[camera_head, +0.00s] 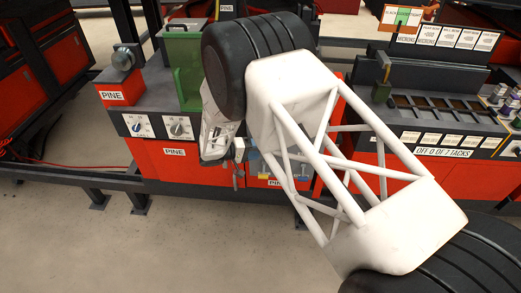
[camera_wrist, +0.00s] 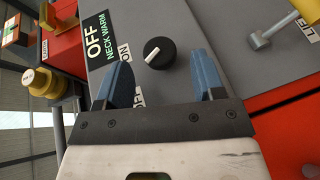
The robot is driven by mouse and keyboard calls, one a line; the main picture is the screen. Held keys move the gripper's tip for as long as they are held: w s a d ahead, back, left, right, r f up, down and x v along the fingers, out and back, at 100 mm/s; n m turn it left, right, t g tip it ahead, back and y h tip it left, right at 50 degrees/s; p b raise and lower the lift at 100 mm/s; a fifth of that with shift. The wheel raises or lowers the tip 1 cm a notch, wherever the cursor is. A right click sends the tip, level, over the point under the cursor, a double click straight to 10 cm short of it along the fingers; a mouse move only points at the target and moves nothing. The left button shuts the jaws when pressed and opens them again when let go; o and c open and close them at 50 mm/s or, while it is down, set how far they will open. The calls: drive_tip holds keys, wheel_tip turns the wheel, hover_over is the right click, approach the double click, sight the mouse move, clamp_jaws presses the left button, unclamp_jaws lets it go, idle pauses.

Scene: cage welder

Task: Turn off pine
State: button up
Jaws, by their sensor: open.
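In the head view, orange-red cabinets with a grey top carry PINE labels (camera_head: 174,152). A dial with a white plate (camera_head: 180,127) and another dial (camera_head: 138,126) sit on the front panel. In the wrist view, a round black knob (camera_wrist: 160,52) with a white pointer sits on a grey panel. The pointer is toward the lower left, with an ON label at left and a partly hidden OFF label below. My gripper (camera_wrist: 162,76) is open; its blue fingers are either side of the knob's near side, apart from it. My gripper (camera_head: 238,174) is small and partly hidden in the head view.
An OFF NECK WARM display (camera_wrist: 98,38) is beside the knob. A metal lever (camera_wrist: 272,34) stands at right, and a yellow-capped post (camera_wrist: 42,82) at left. A green box (camera_head: 184,65) stands on the bench. My arm hides the middle of the head view.

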drive_tip(key=shift+v, duration=2.6)
drive_tip(key=s+d+r+m+g+y, duration=0.1)
drive_tip(key=s+d+r+g+y, duration=0.2)
drive_tip(key=s+d+r, duration=0.6)
drive_tip(key=s+d+r+m+g+y, duration=0.2)
drive_tip(key=d+r+g+y, duration=0.1)
drive_tip(key=d+r, duration=1.15)
drive_tip(key=s+d+r+t+y, duration=0.1)
drive_tip(key=s+d+r+y, duration=0.1)
drive_tip(key=s, duration=0.7)
drive_tip(key=s+d+r+y, duration=0.3)
drive_tip(key=s+r, duration=0.2)
drive_tip(key=s, duration=0.4)
drive_tip(key=s+d+r+t+y, duration=0.1)
drive_tip(key=s+d+r+y, duration=0.2)
drive_tip(key=s, duration=0.7)
drive_tip(key=shift+d+r+m+t, duration=0.3)
drive_tip(key=shift+r+m, duration=0.1)
drive_tip(key=shift+r, duration=0.45)
